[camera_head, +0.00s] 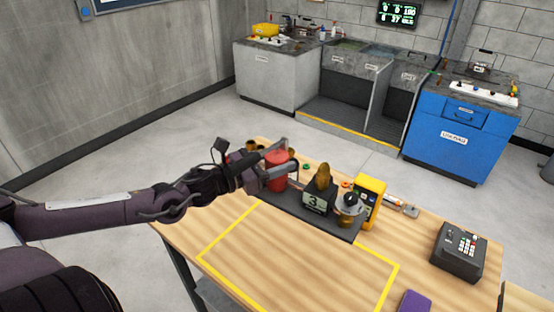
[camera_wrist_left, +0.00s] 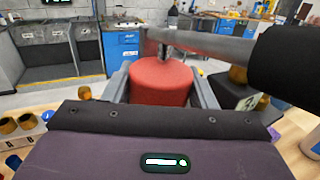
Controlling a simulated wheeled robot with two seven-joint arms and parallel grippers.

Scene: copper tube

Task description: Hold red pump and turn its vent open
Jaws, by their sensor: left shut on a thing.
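The red pump (camera_head: 277,172) is a red cylinder at the left end of a dark base plate on the wooden table. In the left wrist view its red body (camera_wrist_left: 162,83) fills the space between the two fingers, with a grey rod or pipe passing over its top. My left gripper (camera_head: 276,170) reaches in from the left and is shut around the pump, one finger on each side. I cannot make out the vent clearly. My right gripper is not in view.
On the dark base plate (camera_head: 335,228) stand a display marked 3 (camera_head: 314,201) and a silver round part (camera_head: 348,208). A yellow meter (camera_head: 370,197) is beside it. A black keypad box (camera_head: 459,252) sits at the right. The yellow-outlined table area in front is clear.

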